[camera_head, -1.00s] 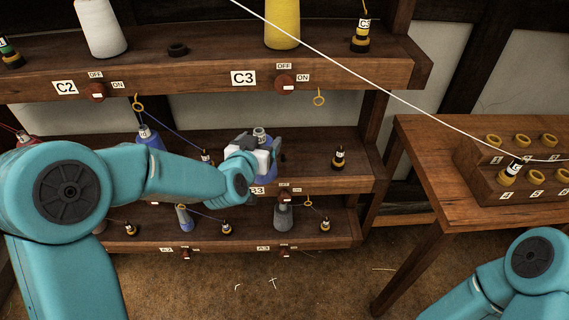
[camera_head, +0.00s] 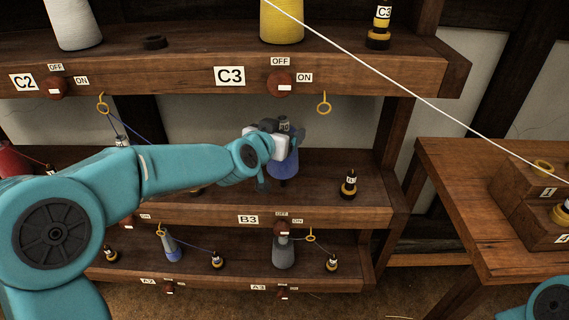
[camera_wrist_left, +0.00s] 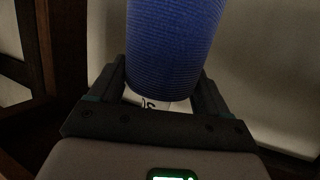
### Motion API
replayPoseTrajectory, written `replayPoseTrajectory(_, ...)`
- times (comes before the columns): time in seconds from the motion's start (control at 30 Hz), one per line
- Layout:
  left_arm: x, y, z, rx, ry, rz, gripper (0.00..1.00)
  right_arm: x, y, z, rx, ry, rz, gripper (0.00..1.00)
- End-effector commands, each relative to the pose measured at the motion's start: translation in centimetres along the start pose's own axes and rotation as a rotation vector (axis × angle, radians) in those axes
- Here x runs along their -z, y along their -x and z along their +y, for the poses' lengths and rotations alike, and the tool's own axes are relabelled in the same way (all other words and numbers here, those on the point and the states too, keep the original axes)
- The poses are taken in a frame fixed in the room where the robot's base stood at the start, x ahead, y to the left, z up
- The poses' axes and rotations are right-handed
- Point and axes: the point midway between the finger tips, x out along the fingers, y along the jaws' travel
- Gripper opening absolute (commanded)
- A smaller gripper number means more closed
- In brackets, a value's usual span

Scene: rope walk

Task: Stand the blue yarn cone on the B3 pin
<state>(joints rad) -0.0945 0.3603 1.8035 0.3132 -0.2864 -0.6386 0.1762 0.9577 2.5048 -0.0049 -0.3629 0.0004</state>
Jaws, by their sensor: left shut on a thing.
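The blue yarn cone (camera_head: 284,168) is in my left gripper (camera_head: 284,140), over the middle shelf behind the B3 label (camera_head: 249,219). The cone looks upright, with its narrow labelled top between the fingers. In the left wrist view the blue windings (camera_wrist_left: 175,45) rise from between the two fingers (camera_wrist_left: 155,95). A small dark shape shows just under the cone's base. I cannot tell whether it is the B3 pin, or whether the cone touches it. My right gripper is out of view.
A black and yellow bobbin (camera_head: 349,184) stands right of the cone on the same shelf. The C3 shelf (camera_head: 350,77) overhangs above, with a yellow cone (camera_head: 281,20) on it. A hook (camera_head: 324,104) hangs below that shelf. A side table (camera_head: 460,190) stands at the right.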

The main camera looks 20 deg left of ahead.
Motion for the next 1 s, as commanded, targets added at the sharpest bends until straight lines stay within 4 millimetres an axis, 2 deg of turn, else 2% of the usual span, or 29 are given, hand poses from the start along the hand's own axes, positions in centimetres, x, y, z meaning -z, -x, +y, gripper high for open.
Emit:
replayPoseTrajectory(0.2, -3.8, -1.1, 0.1, 0.000, 0.000, -0.002, 0.14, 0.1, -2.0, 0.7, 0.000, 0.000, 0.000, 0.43)
replayPoseTrajectory(0.3, -4.8, -1.5, 0.1, 0.000, 0.000, 0.000, 0.14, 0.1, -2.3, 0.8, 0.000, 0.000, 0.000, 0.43)
replayPoseTrajectory(0.7, -5.1, -2.0, 0.2, 0.000, 0.001, 0.001, 0.14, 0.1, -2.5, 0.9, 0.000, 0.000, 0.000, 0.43)
replayPoseTrajectory(0.73, -5.1, -2.0, 0.2, -0.001, 0.001, 0.000, 0.83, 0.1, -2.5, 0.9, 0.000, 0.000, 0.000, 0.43)
replayPoseTrajectory(0.77, -5.0, -2.0, 0.2, -0.001, 0.001, 0.000, 0.93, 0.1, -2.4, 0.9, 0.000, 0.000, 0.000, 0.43)
replayPoseTrajectory(0.8, -5.0, -2.0, 0.2, -0.001, 0.001, 0.000, 1.00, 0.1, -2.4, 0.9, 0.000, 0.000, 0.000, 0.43)
replayPoseTrajectory(1.0, -5.0, -1.9, 0.2, 0.000, 0.001, 0.000, 1.00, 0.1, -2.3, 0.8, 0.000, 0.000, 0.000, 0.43)
